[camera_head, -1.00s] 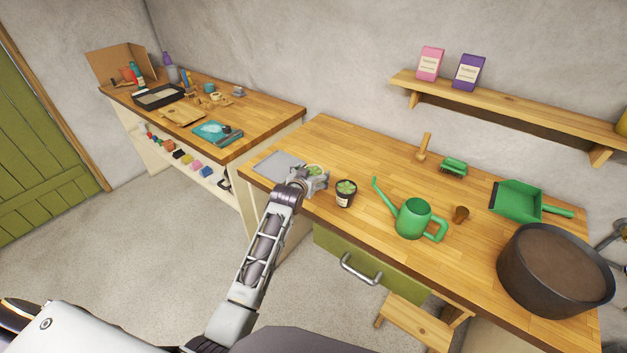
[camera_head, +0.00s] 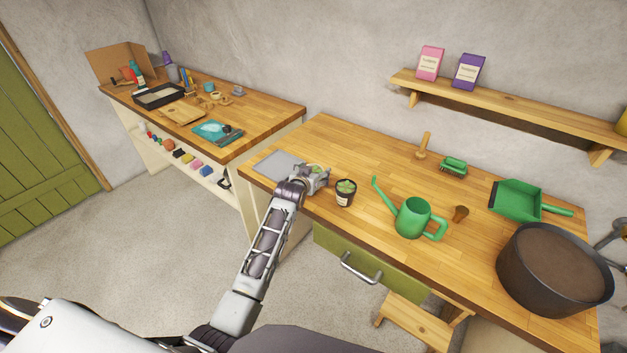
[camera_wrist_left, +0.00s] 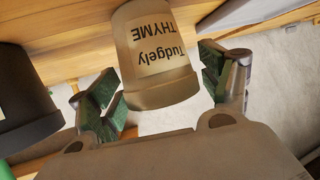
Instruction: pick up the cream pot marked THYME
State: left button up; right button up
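The cream pot marked THYME (camera_wrist_left: 158,62) shows large and upside down in the left wrist view, between the fingers of my left gripper (camera_wrist_left: 165,85). The fingers stand open on either side of it, close to its wall, with narrow gaps. In the head view my left gripper (camera_head: 318,180) is at the front left of the near bench. It hides most of the pot there; only a little green shows. My right gripper is not in view.
A dark pot with green leaves (camera_head: 346,192) stands just right of the gripper, and shows in the wrist view (camera_wrist_left: 22,105). A green watering can (camera_head: 412,218) is farther right. A grey sheet (camera_head: 277,165) lies left. The bench's front edge is close.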

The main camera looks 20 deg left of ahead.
aim_at(313, 170)
pick_arm(q)
jog(key=c, duration=0.9)
jog(key=shift+r, duration=0.2)
jog(key=shift+r+b, duration=0.35)
jog(key=shift+r, duration=4.55)
